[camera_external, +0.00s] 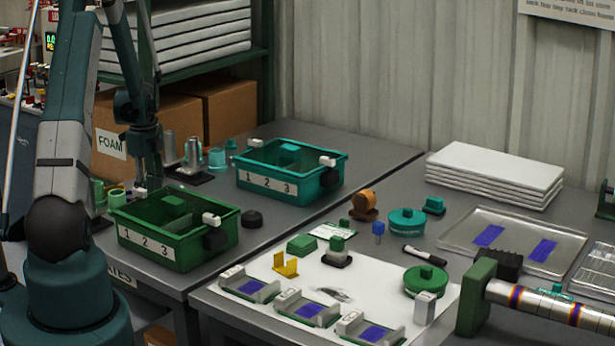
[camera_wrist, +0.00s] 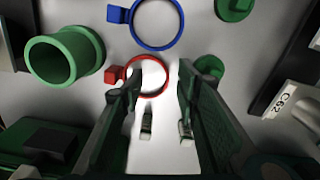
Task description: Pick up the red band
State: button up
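The red band (camera_wrist: 114,75) is a thin ring with a square tab on its left, lying on the grey surface in the wrist view. My gripper (camera_wrist: 159,70) is open, with its two dark green fingers spread apart. The left finger overlaps the ring in the picture and hides part of it; the right finger is to the right of the ring. I cannot tell whether either touches it. In the external view my gripper (camera_external: 146,180) is low behind the green crate, and the red band is not discernible there.
A blue band (camera_wrist: 157,48) lies just beyond the red one. A green tube (camera_wrist: 62,57) is close on the left, and a green round piece (camera_wrist: 209,68) is on the right. The green crate (camera_external: 180,252) and teal crate (camera_external: 292,190) stand near my gripper.

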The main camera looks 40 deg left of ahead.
dwell(0.4)
grip_shut()
jog(key=shift+r, duration=0.1)
notch_tip(320, 180, up, 10)
jog(key=p, duration=0.2)
dwell(0.6)
dwell(0.4)
